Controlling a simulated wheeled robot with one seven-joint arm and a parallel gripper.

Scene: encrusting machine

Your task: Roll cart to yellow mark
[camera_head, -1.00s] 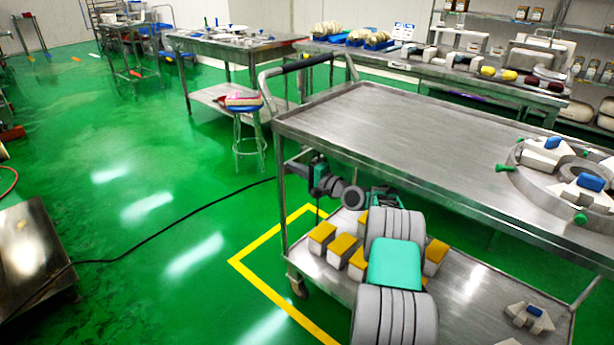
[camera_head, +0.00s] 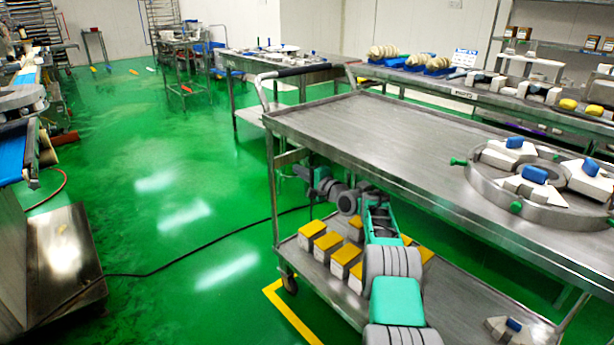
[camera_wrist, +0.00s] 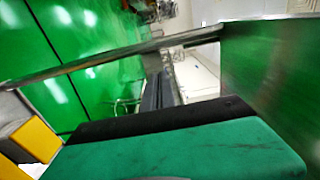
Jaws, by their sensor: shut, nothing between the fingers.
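The steel cart (camera_head: 365,125) stands in front of me, with its push handle at the far left end. A yellow line on the floor (camera_head: 290,315) shows as a corner beside the cart's near left leg. The left caster (camera_head: 289,283) is at that corner, on or next to the line; I cannot tell which. The rest of the mark is hidden behind the cart. My arm reaches between the cart's two shelves. My gripper (camera_head: 304,173) is near the handle-end leg, and its dark fingers (camera_wrist: 160,92) are shut and empty. Contact with the cart is unclear.
A ring fixture with blue-topped parts (camera_head: 540,185) sits on the cart top. Yellow-topped blocks (camera_head: 327,245) stand on the lower shelf. A black cable (camera_head: 200,255) crosses the floor. Steel tables (camera_head: 265,68) stand behind. Green floor at left is open, with a machine (camera_head: 60,255) at its edge.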

